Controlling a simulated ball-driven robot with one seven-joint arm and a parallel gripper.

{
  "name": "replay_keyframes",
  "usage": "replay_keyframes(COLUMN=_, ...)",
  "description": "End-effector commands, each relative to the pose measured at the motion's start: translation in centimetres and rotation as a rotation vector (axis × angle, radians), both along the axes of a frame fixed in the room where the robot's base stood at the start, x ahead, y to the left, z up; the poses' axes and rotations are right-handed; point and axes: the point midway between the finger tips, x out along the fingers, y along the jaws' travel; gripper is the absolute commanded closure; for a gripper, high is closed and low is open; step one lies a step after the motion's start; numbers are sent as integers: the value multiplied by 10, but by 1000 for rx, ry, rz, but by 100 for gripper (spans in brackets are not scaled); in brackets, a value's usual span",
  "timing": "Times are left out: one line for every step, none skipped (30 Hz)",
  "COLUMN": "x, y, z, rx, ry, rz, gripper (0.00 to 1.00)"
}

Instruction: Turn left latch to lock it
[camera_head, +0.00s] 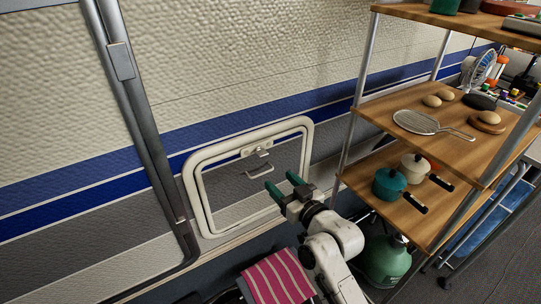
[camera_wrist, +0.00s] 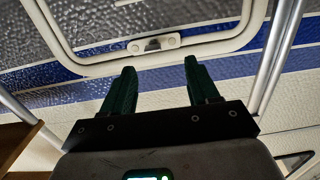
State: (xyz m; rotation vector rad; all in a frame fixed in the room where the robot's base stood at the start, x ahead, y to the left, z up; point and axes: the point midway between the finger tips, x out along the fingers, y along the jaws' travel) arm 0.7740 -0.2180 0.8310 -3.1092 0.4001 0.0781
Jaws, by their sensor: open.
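The latch fitting (camera_head: 257,149) sits at the top middle of a cream hatch frame (camera_head: 190,178) on the caravan wall. In the wrist view the fitting (camera_wrist: 154,44) appears on the frame's lower edge, with a small round part at each end and a grey catch between. I cannot tell whether either round part is turned. A grey handle (camera_head: 260,171) is on the hatch panel below the fitting. My gripper (camera_head: 284,185) is open and empty, in front of the panel's right side. Its two green fingers (camera_wrist: 158,82) point toward the wall, apart from the fitting.
A wooden shelf rack (camera_head: 390,105) stands close on the right, with a teal pot (camera_head: 389,184) on its lower board. A grey awning arm (camera_head: 140,110) runs down the wall at left. A pink striped towel (camera_head: 277,278) hangs below the hatch. A green gas bottle (camera_head: 386,262) stands under the rack.

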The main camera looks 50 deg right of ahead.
Motion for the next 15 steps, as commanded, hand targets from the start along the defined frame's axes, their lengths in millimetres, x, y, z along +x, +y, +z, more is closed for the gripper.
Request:
replay_keyframes(x=0, y=-5, z=1, rx=-5, ry=-26, rz=-13, gripper=40)
replay_keyframes(x=1, y=-7, z=3, rx=-7, ry=-35, rz=-18, gripper=40)
replay_keyframes(x=2, y=-9, z=5, rx=-10, ry=-45, rz=-23, gripper=40)
replay_keyframes(x=3, y=-10, z=6, rx=-11, ry=-50, rz=-25, gripper=40)
replay_keyframes(x=5, y=-11, z=7, rx=-12, ry=-52, rz=-26, gripper=40)
replay_keyframes(x=8, y=-12, z=7, rx=-12, ry=-54, rz=-26, gripper=40)
replay_keyframes(x=11, y=-12, z=8, rx=-12, ry=-53, rz=-26, gripper=40)
replay_keyframes(x=15, y=-13, z=8, rx=-13, ry=-52, rz=-26, gripper=40)
replay_keyframes(x=21, y=-15, z=8, rx=-13, ry=-52, rz=-26, gripper=40)
replay_keyframes(x=25, y=-17, z=8, rx=-14, ry=-52, rz=-26, gripper=40)
replay_keyframes(x=31, y=-18, z=8, rx=-14, ry=-51, rz=-26, gripper=40)
replay_keyframes(x=38, y=-20, z=8, rx=-14, ry=-51, rz=-25, gripper=40)
replay_keyframes(x=44, y=-22, z=8, rx=-14, ry=-51, rz=-25, gripper=40)
replay_keyframes(x=49, y=-23, z=8, rx=-12, ry=-51, rz=-25, gripper=40)
replay_keyframes(x=56, y=-26, z=9, rx=-13, ry=-51, rz=-25, gripper=40)
